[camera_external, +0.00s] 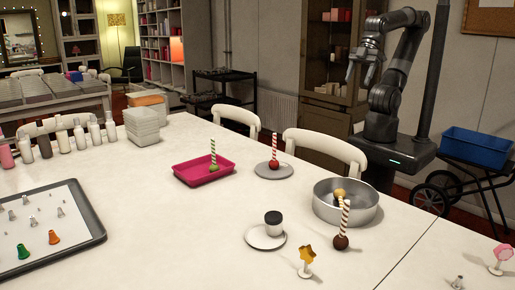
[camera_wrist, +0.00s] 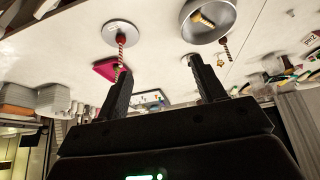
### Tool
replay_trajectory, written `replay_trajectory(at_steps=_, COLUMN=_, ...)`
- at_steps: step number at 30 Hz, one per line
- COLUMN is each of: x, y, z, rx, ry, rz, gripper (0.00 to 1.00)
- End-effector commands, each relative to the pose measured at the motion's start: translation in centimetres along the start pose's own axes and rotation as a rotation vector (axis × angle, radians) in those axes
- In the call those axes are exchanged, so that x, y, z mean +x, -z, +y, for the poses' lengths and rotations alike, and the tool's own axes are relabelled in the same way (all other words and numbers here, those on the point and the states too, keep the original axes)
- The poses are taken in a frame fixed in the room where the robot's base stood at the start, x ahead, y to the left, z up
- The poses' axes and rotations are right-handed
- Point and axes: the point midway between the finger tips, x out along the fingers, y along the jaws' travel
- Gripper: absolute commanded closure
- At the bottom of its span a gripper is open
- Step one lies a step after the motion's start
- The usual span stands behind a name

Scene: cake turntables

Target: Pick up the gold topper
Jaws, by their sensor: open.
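A gold star-shaped topper (camera_external: 307,254) stands on a small white base near the front of the table. A small gold star also shows in the wrist view (camera_wrist: 221,63). A second gold piece (camera_external: 340,193) lies inside the round metal pan (camera_external: 327,211); its shape is partly hidden by the rim and a striped stick. The pan with this piece also shows at the top of the wrist view (camera_wrist: 187,12). My gripper (camera_external: 361,75) is open and empty, raised high beyond the table's far edge, well apart from both gold pieces. Its fingers frame the wrist view (camera_wrist: 162,80).
A brown ball on a striped stick (camera_external: 341,241) stands right in front of the pan. A saucer with a dark-lidded jar (camera_external: 273,219), a plate with a red ball (camera_external: 274,168) and a pink tray (camera_external: 204,170) lie left. A pink topper (camera_external: 503,252) stands far right. White chairs (camera_external: 325,148) line the far edge.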

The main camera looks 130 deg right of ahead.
Motion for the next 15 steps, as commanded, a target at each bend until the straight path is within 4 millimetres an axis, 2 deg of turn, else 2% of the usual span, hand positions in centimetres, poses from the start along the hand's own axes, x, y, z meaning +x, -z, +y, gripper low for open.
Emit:
replay_trajectory(at_steps=4, x=0.0, y=0.6, z=-0.1, rx=-0.004, ry=0.001, rz=-0.001, gripper=0.37)
replay_trajectory(at_steps=7, x=0.0, y=2.3, z=-0.3, rx=-0.017, ry=0.004, rz=-0.006, gripper=0.37)
replay_trajectory(at_steps=11, x=0.5, y=6.3, z=-1.0, rx=-0.046, ry=0.011, rz=-0.015, gripper=0.37)
replay_trajectory(at_steps=15, x=1.6, y=11.1, z=-2.1, rx=-0.081, ry=0.022, rz=-0.023, gripper=0.37)
